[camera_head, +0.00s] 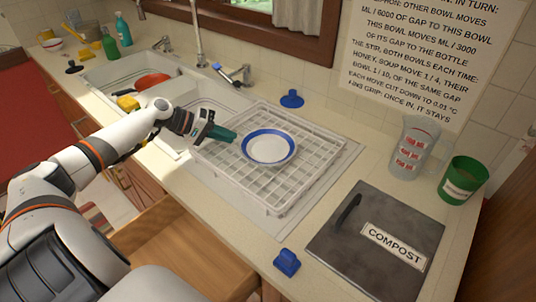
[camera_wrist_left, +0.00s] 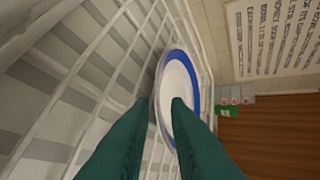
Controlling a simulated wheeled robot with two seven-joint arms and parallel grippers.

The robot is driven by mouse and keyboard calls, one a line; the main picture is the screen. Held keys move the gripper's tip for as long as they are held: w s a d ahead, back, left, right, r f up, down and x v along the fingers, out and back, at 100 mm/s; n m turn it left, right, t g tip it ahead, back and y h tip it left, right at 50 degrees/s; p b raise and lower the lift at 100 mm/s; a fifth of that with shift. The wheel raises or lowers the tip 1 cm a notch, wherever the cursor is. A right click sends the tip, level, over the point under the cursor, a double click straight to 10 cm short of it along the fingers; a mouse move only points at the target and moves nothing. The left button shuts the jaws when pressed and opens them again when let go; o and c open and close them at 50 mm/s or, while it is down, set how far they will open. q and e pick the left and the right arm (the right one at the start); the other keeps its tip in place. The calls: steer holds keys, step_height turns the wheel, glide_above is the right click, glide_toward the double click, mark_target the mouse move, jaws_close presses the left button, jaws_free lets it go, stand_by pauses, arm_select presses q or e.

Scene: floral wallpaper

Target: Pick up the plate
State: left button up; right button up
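The plate (camera_head: 269,147) is white with a blue rim and lies on the white dish rack. In the left wrist view the plate (camera_wrist_left: 182,80) is just ahead of the fingertips. My left gripper (camera_head: 234,136) reaches in from the left, its green fingers low over the rack beside the plate's left edge. In the left wrist view the gripper (camera_wrist_left: 161,104) has its fingers apart. One fingertip overlaps the plate's inside and the other is outside its near rim. I cannot tell whether either touches the plate. My right gripper is not in view.
The dish rack (camera_head: 272,202) fills the counter right of the sink (camera_head: 208,97). A compost lid (camera_head: 405,225), a clear pitcher (camera_head: 413,150) and a green cup (camera_head: 463,181) are at the right. Blue stoppers lie behind (camera_head: 291,98) and in front (camera_head: 287,262). An open drawer (camera_head: 185,250) is below.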

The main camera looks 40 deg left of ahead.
mark_target(241, 143)
arm_select(q)
steer(key=b+x, duration=0.1)
steer(key=x, duration=0.1)
steer(key=b+x, duration=0.2)
steer(key=shift+s+d+f, duration=0.1)
steer(key=shift+d+f, duration=0.1)
steer(key=shift+f, duration=0.15)
steer(key=shift+d, duration=0.1)
steer(key=shift+f, duration=0.1)
steer(key=shift+c, duration=0.3)
jaws_close()
steer(key=shift+d, duration=0.1)
